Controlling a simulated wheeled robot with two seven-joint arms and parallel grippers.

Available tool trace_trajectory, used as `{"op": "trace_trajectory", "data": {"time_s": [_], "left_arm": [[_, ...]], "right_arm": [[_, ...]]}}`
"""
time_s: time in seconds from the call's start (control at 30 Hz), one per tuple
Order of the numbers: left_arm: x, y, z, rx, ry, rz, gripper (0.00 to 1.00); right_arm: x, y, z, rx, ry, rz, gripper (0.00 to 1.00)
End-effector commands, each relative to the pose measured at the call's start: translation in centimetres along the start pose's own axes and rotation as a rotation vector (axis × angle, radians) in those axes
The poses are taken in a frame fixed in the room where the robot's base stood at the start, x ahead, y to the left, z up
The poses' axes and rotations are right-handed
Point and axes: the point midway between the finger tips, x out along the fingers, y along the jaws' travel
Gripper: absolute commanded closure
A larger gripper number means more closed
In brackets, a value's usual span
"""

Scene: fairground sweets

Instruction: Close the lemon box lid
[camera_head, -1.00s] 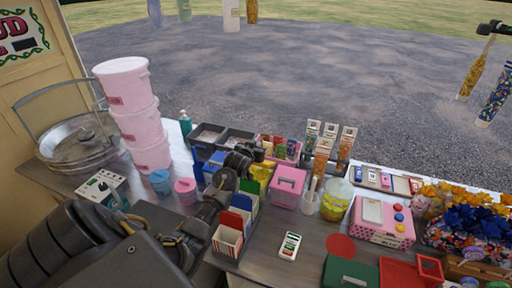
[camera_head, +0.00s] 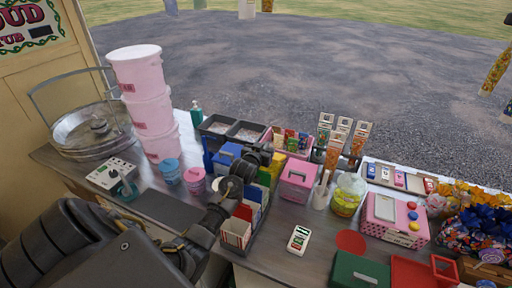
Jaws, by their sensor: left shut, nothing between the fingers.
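The lemon box (camera_head: 271,174) appears to be the yellow box between the blue box and the pink box on the counter. Its yellow surface is partly covered by my left gripper, and I cannot make out how its lid stands. My left gripper (camera_head: 265,155) is shut and empty, at the box's upper left; whether it touches the box I cannot tell. My left arm comes in from the lower left. My right gripper is not in view.
A pink box (camera_head: 297,182) with a handle stands close on the right, and a blue box (camera_head: 226,156) on the left. A card rack (camera_head: 240,236) stands in front. Stacked pink tubs (camera_head: 150,105) rise at the left. A white card device (camera_head: 299,240) lies on the counter.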

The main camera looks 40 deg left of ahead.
Motion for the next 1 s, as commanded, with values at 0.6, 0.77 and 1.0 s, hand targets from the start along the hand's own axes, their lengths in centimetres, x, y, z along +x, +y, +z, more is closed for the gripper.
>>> {"op": "trace_trajectory", "data": {"time_s": [0.6, 0.77, 1.0], "left_arm": [[-0.1, 0.5, -2.2, 0.001, 0.013, 0.006, 1.00], [-2.1, 1.1, -4.4, 0.001, 0.012, 0.008, 1.00], [-6.7, 2.5, -8.2, 0.001, 0.013, 0.009, 1.00]], "right_arm": [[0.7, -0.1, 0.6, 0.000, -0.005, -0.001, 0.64], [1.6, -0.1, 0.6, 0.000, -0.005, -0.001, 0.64], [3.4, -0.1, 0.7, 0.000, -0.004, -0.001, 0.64]]}}
